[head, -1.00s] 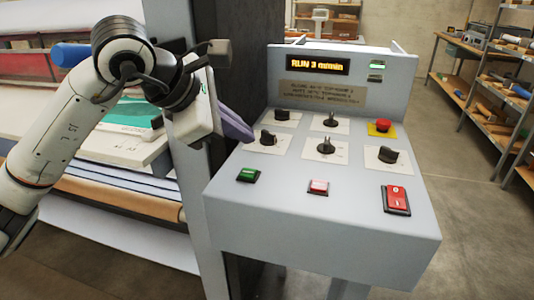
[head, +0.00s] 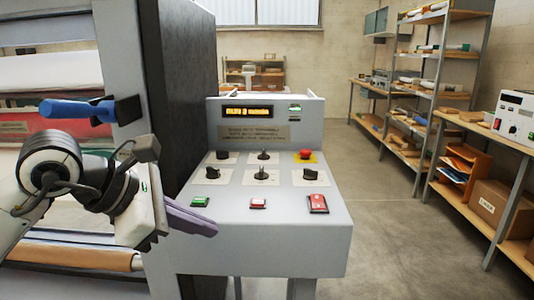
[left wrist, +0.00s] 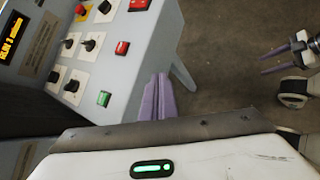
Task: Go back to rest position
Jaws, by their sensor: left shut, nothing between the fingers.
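My left gripper (head: 213,228) is at the left front of the grey control panel (head: 320,240) in the head view. Its purple fingers are together and empty. In the left wrist view the shut fingers (left wrist: 157,90) point past the panel's edge, near the green button (left wrist: 104,98), with no clear contact. My right gripper (left wrist: 263,63) shows at the right of the left wrist view, its two purple fingers apart with nothing between them. It is out of the head view.
The panel carries black knobs, a red emergency button (head: 305,154), a red switch (head: 318,204) and a lit display (head: 249,111). The laminator's dark side (head: 180,90) and a blue handle (head: 78,109) are at the left. Shelves (head: 445,90) stand right. Floor (head: 400,240) between is clear.

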